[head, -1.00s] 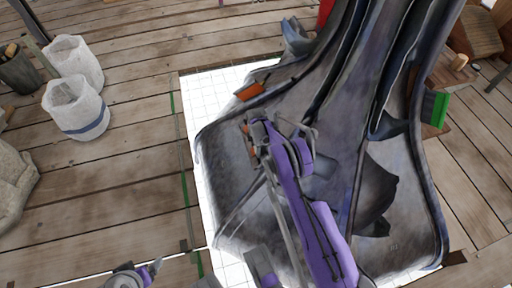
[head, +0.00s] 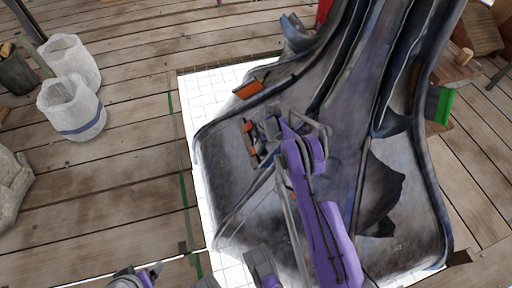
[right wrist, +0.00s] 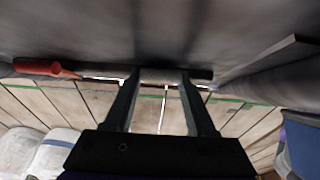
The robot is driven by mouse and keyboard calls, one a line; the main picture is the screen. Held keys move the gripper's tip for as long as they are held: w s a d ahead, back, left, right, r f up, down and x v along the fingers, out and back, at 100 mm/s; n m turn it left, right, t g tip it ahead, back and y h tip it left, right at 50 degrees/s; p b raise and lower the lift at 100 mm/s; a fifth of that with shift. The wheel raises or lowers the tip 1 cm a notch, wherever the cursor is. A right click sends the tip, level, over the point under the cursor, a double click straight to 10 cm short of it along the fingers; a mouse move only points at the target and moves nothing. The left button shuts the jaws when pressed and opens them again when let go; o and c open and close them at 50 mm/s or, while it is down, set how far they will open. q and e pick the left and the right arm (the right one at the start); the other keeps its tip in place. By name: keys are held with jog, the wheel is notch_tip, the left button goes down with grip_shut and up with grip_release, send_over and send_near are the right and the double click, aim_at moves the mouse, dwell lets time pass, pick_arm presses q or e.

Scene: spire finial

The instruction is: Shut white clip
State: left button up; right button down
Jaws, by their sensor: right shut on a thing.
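My right gripper (head: 266,128) is low over the left part of the big grey, folded piece (head: 335,155). In the right wrist view its two dark fingers (right wrist: 163,82) stand apart with a pale grey piece between their tips at the underside edge of the grey piece. This fits the white clip, but its shape and whiteness are mostly hidden. The gripper is shut on it. Part of my left gripper (head: 152,272) shows at the bottom edge of the head view; its jaws cannot be made out.
An orange clip (head: 248,90) sits on the left edge of the grey piece, and a green clip (head: 439,104) on the right edge. A blue clip (head: 295,30) is at the upper left.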

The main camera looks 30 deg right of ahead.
jog(key=shift+c, duration=1.1)
grip_release()
jog(key=p+v, duration=0.2)
jog(key=v, duration=0.8)
jog(key=shift+d+r, duration=0.2)
jog(key=shift+r, duration=0.2)
